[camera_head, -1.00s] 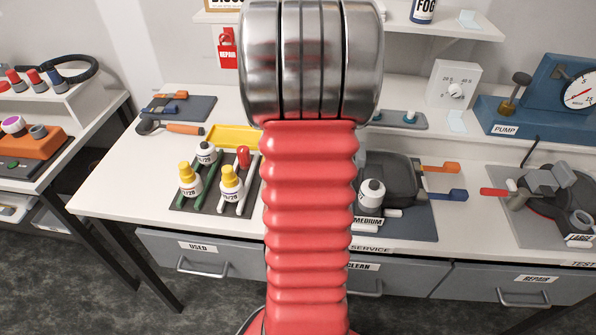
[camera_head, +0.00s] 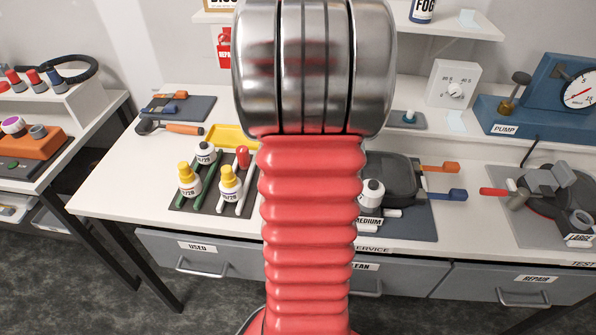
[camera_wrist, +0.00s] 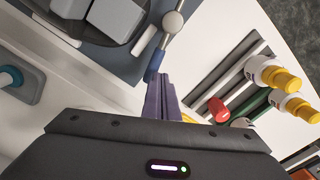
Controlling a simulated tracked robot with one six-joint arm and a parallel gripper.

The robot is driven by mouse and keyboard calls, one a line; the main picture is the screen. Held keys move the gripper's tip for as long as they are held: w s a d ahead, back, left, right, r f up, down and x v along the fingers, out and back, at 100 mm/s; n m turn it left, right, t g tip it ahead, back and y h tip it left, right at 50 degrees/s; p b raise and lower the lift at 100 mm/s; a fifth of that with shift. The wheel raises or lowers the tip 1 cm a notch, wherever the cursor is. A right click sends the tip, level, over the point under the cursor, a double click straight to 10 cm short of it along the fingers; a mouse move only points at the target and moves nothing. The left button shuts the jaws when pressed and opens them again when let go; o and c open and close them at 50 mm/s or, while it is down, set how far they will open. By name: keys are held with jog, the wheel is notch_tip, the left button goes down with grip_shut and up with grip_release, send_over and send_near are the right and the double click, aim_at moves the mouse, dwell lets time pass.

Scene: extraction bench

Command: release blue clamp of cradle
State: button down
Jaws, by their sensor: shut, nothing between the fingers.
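The medium cradle (camera_head: 408,180) is a dark grey body on a blue-grey mat in the head view. A blue lever (camera_head: 449,195) and an orange lever stick out from its right side. In the wrist view the cradle (camera_wrist: 72,8) is at the upper left. A blue piece (camera_wrist: 153,67) on a grey rod with a pale round knob (camera_wrist: 172,22) shows beside it. My gripper (camera_wrist: 161,82) is shut and empty, its purple-grey fingertips close to that blue piece; I cannot tell if they touch. My arm hides the gripper in the head view.
A rack with yellow-capped bottles (camera_head: 230,184) and a red-capped piece stands left of the cradle. A small blue-knobbed box (camera_head: 410,119) is behind it. The large cradle (camera_head: 550,190) is to the right. Clear white bench lies at front left.

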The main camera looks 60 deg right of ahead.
jog(key=shift+a+r, duration=0.15)
jog(key=shift+r, duration=0.6)
jog(key=shift+a+r, duration=0.15)
jog(key=shift+r, duration=0.55)
jog(key=shift+d, duration=0.1)
jog(key=w+a+r+n+t, duration=0.1)
jog(key=a+n+t, duration=0.1)
jog(key=a, duration=1.9)
jog(key=w+a+r+n+t, duration=0.2)
jog(key=a+n, duration=0.3)
jog(key=a, duration=1.6)
jog(key=shift+r+t, duration=0.2)
jog(key=shift+t, duration=0.6)
jog(key=shift+d, duration=0.1)
